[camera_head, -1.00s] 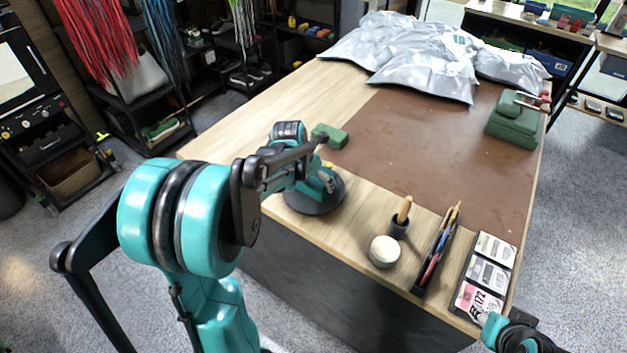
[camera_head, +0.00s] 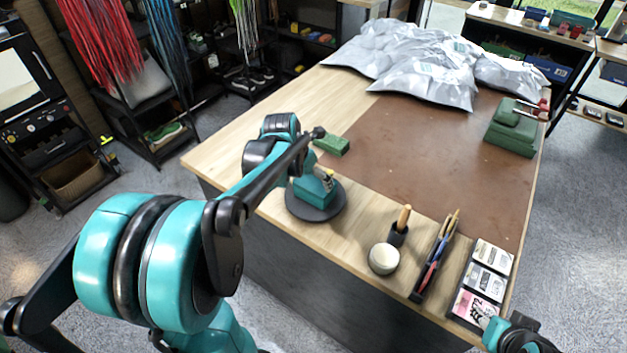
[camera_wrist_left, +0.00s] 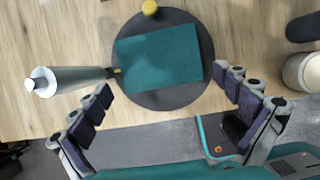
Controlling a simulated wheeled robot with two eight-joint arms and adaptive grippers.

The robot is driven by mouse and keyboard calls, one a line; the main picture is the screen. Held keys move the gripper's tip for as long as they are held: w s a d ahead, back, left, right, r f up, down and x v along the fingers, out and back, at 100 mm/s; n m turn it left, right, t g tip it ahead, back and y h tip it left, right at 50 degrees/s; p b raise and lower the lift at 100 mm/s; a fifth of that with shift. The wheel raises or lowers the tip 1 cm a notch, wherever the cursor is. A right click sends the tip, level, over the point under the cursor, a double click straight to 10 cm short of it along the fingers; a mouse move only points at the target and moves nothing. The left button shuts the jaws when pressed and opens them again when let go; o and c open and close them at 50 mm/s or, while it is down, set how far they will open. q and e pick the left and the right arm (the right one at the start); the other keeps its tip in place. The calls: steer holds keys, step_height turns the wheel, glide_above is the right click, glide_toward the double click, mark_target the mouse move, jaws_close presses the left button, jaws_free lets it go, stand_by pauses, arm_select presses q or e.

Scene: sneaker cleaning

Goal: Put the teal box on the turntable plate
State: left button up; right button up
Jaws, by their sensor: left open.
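The teal box (camera_head: 314,188) lies flat on the dark round turntable plate (camera_head: 309,214) at the table's near left edge, partly behind my arm. In the left wrist view the whole top of the box (camera_wrist_left: 160,58) shows, with the plate's dark rim (camera_wrist_left: 165,98) around it. My left gripper (camera_wrist_left: 165,84) is open and empty, its fingers spread on both sides of the box and apart from it. In the head view its fingers are hidden by my arm. Of my right arm only a teal and black part shows at the bottom right; its gripper is out of view.
A grey-white bottle-like thing (camera_wrist_left: 70,79) is left of the plate in the wrist view.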

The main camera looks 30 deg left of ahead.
arm_select(q)
steer(key=s+d+r+m+p, duration=0.1)
steer(key=s+d+r+m, duration=0.5)
steer(key=m, duration=0.4)
steer(key=s+d+f+m+t, duration=0.1)
steer(key=s+d+m, duration=0.4)
steer(key=m, duration=0.7)
steer(key=s+d+f+m+t, duration=0.1)
steer(key=s+d+m, duration=0.3)
steer(key=m, duration=0.9)
steer(key=shift+s+d+f+t, duration=0.25)
steer(key=shift+s+d+t, duration=0.1)
steer(key=shift+s, duration=0.25)
step_height(320, 180, down, 3)
steer(key=b, duration=0.2)
steer(key=shift+r+b, duration=0.15)
steer(key=shift+b, duration=0.2)
